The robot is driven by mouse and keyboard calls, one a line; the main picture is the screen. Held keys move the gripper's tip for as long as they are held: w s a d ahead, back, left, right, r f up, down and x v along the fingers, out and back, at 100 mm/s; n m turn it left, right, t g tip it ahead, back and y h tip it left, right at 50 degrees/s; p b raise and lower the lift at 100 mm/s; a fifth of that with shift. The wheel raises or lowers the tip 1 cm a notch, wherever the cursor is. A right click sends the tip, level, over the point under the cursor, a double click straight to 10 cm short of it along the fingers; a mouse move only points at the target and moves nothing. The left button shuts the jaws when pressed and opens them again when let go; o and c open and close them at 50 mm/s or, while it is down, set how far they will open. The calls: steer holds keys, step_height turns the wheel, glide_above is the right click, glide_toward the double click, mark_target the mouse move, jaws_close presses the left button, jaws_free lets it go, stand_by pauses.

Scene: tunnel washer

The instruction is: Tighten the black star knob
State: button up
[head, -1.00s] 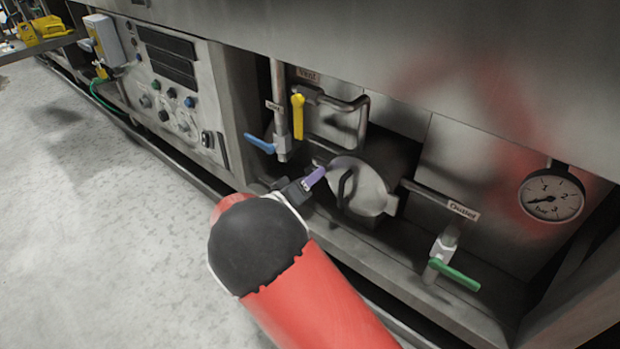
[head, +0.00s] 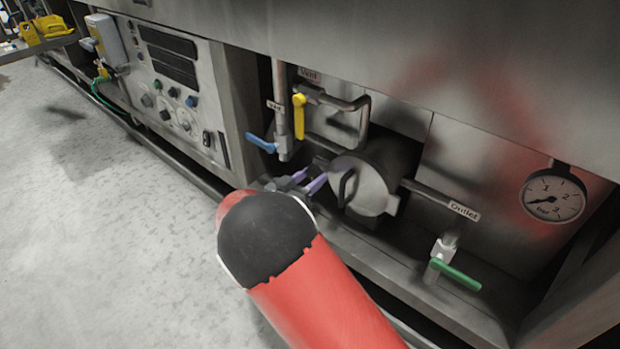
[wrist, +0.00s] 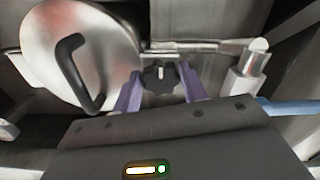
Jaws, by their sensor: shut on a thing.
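The black star knob (wrist: 160,77) shows in the wrist view, beside the round metal lid with its dark bar handle (wrist: 78,75). My gripper (wrist: 161,86) has a purple finger on either side of the knob and is shut on it. In the head view my gripper (head: 317,181) reaches the left edge of the lid (head: 366,192), at the front of a cylindrical housing. The knob cannot be made out there. The lid lies against the housing.
A yellow-handled valve (head: 298,115) and a blue lever (head: 261,143) sit above left of the lid. A green-handled valve (head: 454,274) stands to the lower right and a pressure gauge (head: 553,195) at far right. Pipes run close around the housing. The floor at left is clear.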

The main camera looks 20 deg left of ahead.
stand_by(0.4)
steer(key=o, duration=1)
steer(key=shift+c, duration=0.2)
steer(key=v, duration=0.7)
steer(key=shift+s, duration=0.4)
steer(key=shift+a, duration=0.15)
